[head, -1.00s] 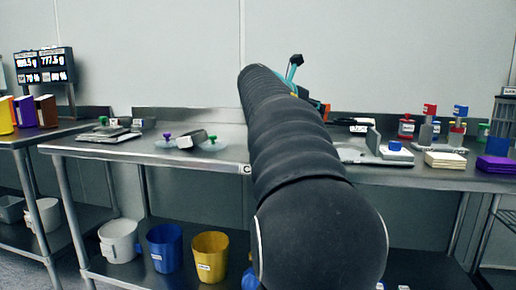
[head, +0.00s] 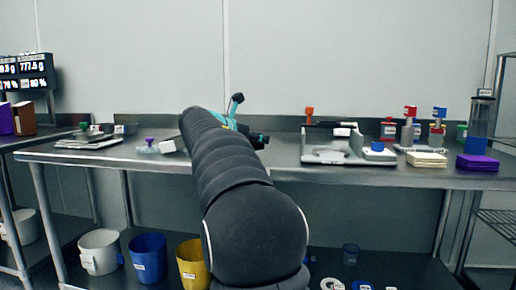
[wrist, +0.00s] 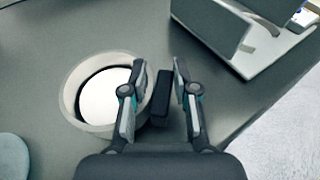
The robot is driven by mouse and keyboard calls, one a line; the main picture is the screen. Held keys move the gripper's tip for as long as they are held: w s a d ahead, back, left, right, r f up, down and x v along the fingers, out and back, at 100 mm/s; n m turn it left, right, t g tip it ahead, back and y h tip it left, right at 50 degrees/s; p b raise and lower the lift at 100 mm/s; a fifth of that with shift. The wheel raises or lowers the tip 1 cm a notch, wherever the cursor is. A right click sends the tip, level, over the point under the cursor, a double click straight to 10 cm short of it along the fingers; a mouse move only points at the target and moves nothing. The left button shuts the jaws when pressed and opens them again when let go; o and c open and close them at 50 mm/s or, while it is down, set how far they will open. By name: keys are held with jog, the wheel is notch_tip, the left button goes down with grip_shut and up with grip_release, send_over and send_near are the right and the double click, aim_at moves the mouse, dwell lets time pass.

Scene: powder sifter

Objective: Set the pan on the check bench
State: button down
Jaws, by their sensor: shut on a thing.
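In the wrist view a round pan (wrist: 69,90) with a pale rim and a bright white inside lies left of centre. A dark block-like handle (wrist: 163,95) at its right side sits between the fingers of my gripper (wrist: 158,75), which is shut on it. The pan is over a grey surface; I cannot tell if it touches it. In the head view my arm hides the pan and most of my gripper. A long metal bench (head: 330,176) spans the middle; I cannot tell from a label whether it is the check bench.
A grey device (head: 335,152) and a blue-topped scale (head: 380,153) stand right of my arm. Cream pads (head: 427,159) and a purple block (head: 477,163) sit farther right. Clear lids and small parts (head: 148,147) lie left. White, blue (head: 148,258) and yellow buckets stand on the lower shelf.

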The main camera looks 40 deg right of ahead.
jog(key=shift+f, duration=0.95)
jog(key=shift+f, duration=0.15)
jog(key=c, duration=0.9)
grip_release()
jog(key=shift+a+r, duration=0.25)
jog(key=shift+a, duration=0.05)
jog(key=v, duration=1.1)
jog(key=shift+s+a+p, duration=0.15)
jog(key=shift+a+p, duration=0.05)
jog(key=shift+p, duration=0.15)
